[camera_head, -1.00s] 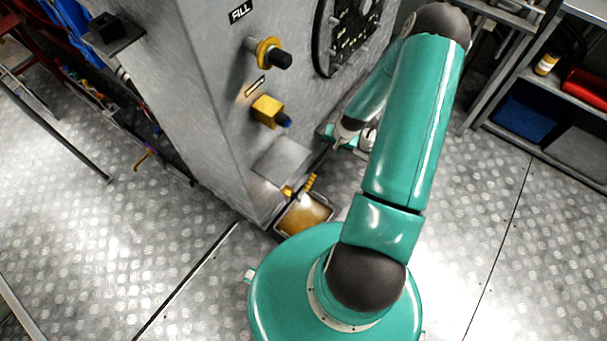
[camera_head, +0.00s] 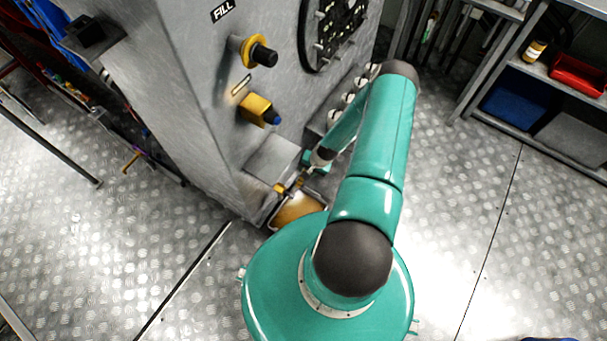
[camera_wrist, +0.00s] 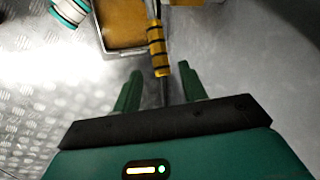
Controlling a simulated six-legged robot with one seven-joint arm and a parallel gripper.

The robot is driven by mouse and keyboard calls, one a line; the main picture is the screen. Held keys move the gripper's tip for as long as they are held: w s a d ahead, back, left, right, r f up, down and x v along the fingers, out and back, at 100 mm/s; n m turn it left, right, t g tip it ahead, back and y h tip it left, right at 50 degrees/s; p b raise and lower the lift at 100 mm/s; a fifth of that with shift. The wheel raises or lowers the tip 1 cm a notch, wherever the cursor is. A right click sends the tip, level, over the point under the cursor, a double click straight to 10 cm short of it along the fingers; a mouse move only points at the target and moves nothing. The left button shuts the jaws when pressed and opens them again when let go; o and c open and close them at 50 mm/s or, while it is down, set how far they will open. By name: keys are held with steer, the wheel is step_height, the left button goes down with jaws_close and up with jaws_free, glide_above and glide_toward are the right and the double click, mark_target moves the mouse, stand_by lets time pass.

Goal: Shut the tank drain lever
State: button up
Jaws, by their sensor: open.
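The tank drain lever (camera_wrist: 157,48) is a yellow-and-dark striped handle low on the grey tank. In the wrist view its striped end lies just beyond and between the tips of my gripper (camera_wrist: 160,78), whose two green fingers are apart with nothing between them that they touch. In the head view my gripper (camera_head: 302,177) is at the base of the tank, beside the yellow valve body (camera_head: 281,188); the lever is mostly hidden there. I cannot tell from these views exactly how the lever is turned.
A tray of brown liquid (camera_head: 298,210) sits on the floor under the drain; it also shows in the wrist view (camera_wrist: 122,22). The grey tank (camera_head: 205,110) carries a FILL valve (camera_head: 252,52) and a yellow valve (camera_head: 258,110). Shelves with bins (camera_head: 515,103) stand right.

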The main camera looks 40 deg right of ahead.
steer(key=x, duration=0.5)
steer(key=shift+w+f, duration=0.1)
steer(key=shift+f, duration=0.2)
jaws_close()
